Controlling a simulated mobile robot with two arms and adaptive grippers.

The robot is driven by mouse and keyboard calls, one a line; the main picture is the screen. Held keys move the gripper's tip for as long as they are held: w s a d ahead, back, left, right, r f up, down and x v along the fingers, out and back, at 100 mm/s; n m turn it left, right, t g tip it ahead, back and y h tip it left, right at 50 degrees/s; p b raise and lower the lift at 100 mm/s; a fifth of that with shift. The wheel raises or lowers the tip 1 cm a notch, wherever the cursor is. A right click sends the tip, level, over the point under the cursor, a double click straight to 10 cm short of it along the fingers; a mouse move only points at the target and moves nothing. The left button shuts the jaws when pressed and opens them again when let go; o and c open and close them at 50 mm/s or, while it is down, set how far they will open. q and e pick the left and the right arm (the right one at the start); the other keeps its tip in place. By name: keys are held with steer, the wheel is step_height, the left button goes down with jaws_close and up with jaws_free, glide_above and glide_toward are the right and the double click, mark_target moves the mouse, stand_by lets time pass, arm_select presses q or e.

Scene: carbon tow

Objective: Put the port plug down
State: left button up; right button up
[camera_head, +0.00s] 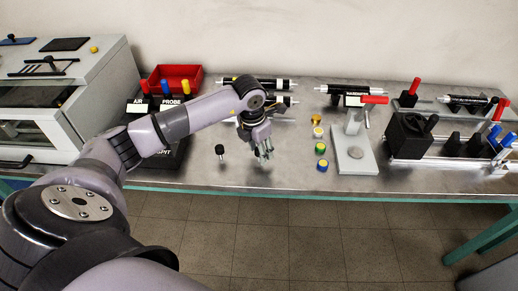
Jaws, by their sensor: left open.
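My left gripper (265,152) reaches over the steel bench from the left, fingers pointing down, open, with nothing visible between them. A small black-topped piece (220,149) stands upright on the bench to its left, apart from it. I cannot tell which of these small pieces is the port plug. My right gripper is not in view.
A grey stand with a red handle (375,99) is right of the caps. A red bin (175,77) and a black rack marked AIR and PROBE are at left. Black cylinders lie behind the gripper. The bench's front strip (265,180) is clear.

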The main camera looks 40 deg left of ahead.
arm_select(q)
steer(key=shift+r, duration=0.5)
step_height(320, 180, up, 11)
steer(key=s+b, duration=0.1)
steer(key=shift+s+a, duration=0.15)
steer(key=shift+s, duration=0.25)
